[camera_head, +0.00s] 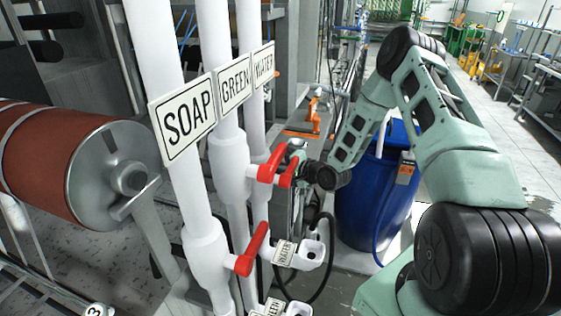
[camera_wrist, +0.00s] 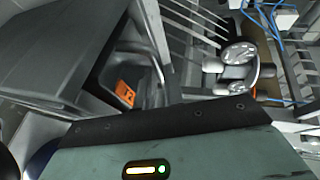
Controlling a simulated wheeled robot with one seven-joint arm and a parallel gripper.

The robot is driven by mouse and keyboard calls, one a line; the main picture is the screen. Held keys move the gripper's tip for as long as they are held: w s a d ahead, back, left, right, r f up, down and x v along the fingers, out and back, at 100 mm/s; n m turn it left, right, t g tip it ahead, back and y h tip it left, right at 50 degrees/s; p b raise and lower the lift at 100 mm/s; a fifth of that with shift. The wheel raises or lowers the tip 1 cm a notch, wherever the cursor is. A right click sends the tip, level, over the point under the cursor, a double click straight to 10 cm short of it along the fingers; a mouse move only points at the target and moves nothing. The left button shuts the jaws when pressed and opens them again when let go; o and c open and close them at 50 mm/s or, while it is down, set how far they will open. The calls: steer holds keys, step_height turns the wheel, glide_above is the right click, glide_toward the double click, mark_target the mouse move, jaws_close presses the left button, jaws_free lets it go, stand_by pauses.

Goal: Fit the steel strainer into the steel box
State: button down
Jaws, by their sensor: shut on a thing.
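My gripper (camera_head: 296,158) is at the end of my arm in the head view, low beside the pipes and partly hidden behind the red valve handles. In the wrist view its green body fills the bottom and its fingertips cannot be made out. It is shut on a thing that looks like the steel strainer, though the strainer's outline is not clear. A grey metal shape (camera_wrist: 65,45) fills the upper left of the wrist view. Beside it is a dark rounded recess with an orange label inside; I cannot tell whether this is the steel box.
White pipes with signs SOAP (camera_head: 185,120), GREEN and WATER stand in front of my gripper. Red valve handles (camera_head: 250,248) stick out from them. A blue barrel (camera_head: 372,195) stands just right of my gripper. A brown roller (camera_head: 55,160) is at left. Open floor lies far right.

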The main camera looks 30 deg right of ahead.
steer(key=shift+f, duration=0.1)
steer(key=shift+f, duration=0.15)
steer(key=c, duration=1.5)
jaws_free()
steer(key=shift+r, duration=0.25)
steer(key=shift+s, duration=0.3)
steer(key=b+v, duration=0.4)
steer(key=v, duration=0.7)
steer(key=shift+s+r, duration=0.15)
steer(key=shift+s, duration=0.05)
